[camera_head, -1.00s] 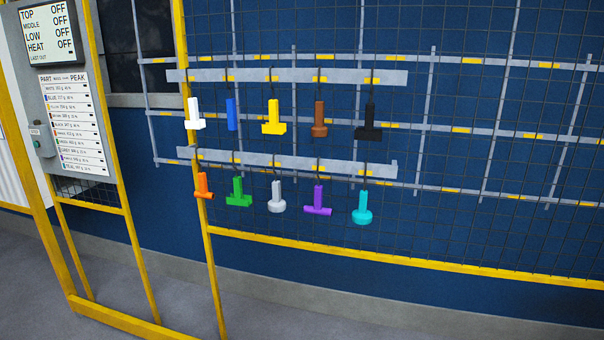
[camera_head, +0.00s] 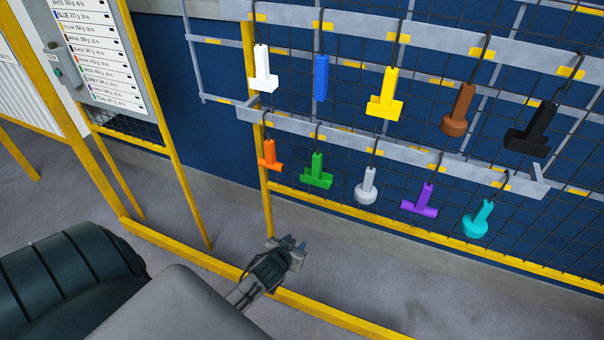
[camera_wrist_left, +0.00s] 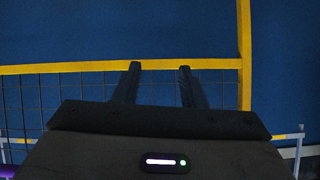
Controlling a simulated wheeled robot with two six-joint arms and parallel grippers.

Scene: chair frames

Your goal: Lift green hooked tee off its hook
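The green hooked tee (camera_head: 317,172) hangs from a hook on the lower grey rail, between the orange tee and the light grey piece. Its wide bar is at the bottom and its stem points up. My left gripper (camera_head: 298,248) is below it and a little to the left in the picture, apart from it. In the left wrist view the two fingers (camera_wrist_left: 158,82) stand apart with nothing between them. The green tee does not show in the left wrist view. My right gripper is not in view.
An orange tee (camera_head: 269,155), a light grey piece (camera_head: 366,187), a purple tee (camera_head: 420,202) and a teal piece (camera_head: 479,221) hang on the same lower rail (camera_head: 400,153). More pieces hang above. Yellow frame bars (camera_head: 186,180) stand at the left.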

